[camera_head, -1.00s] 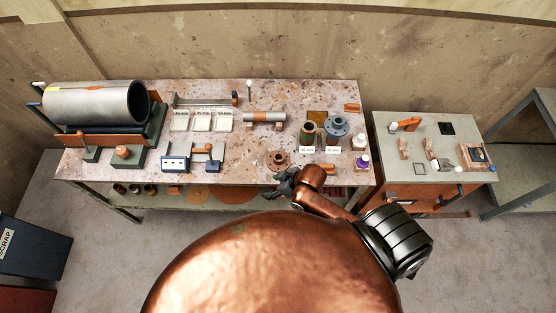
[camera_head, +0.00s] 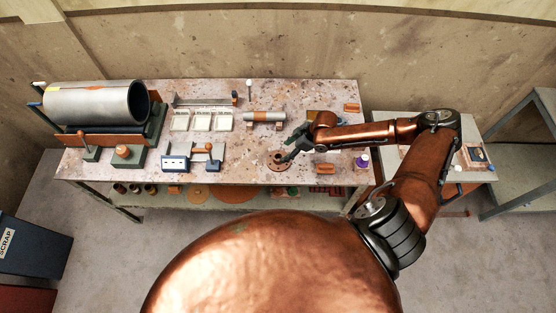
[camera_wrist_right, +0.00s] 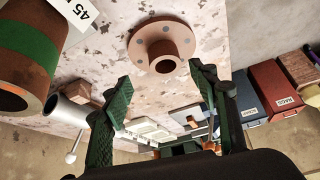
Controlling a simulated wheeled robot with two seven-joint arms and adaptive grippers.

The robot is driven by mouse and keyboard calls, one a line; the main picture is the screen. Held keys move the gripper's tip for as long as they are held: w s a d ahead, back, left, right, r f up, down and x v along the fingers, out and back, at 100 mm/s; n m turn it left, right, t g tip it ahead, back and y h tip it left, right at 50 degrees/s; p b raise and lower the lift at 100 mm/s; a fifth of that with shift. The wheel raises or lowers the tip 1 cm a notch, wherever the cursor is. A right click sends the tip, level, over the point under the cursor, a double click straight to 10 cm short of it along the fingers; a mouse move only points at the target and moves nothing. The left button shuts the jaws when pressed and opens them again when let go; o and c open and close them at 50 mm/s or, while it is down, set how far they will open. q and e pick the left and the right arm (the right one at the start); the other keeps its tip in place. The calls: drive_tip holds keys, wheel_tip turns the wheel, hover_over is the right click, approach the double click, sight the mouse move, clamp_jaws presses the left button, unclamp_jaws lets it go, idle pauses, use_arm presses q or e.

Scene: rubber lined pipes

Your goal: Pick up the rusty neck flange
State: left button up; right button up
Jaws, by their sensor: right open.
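The rusty neck flange (camera_head: 277,160) is a brown disc with a raised neck and bolt holes. It lies on the speckled bench top near the front edge, neck up. In the right wrist view the flange (camera_wrist_right: 160,46) shows whole, beyond the fingertips. My right gripper (camera_head: 292,149) is just right of the flange in the head view, over the bench. Its green-padded fingers (camera_wrist_right: 162,80) are spread wide in the wrist view with nothing between them, and it is apart from the flange. My left gripper is not in view.
A green-banded pipe (camera_wrist_right: 28,55) with a 45 label stands close to the right gripper. A grey-and-orange pipe (camera_head: 264,118) rests on supports behind. White trays (camera_head: 202,121) and a large steel cylinder (camera_head: 95,103) are farther left. A purple-capped bottle (camera_head: 362,161) stands right.

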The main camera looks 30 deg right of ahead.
sight(279, 156)
drive_tip(key=x, duration=0.4)
drive_tip(key=p+x, duration=0.1)
drive_tip(key=x, duration=0.1)
drive_tip(key=shift+a+f, duration=0.25)
drive_tip(key=shift+a, duration=0.2)
drive_tip(key=shift+c, duration=0.3)
clamp_jaws()
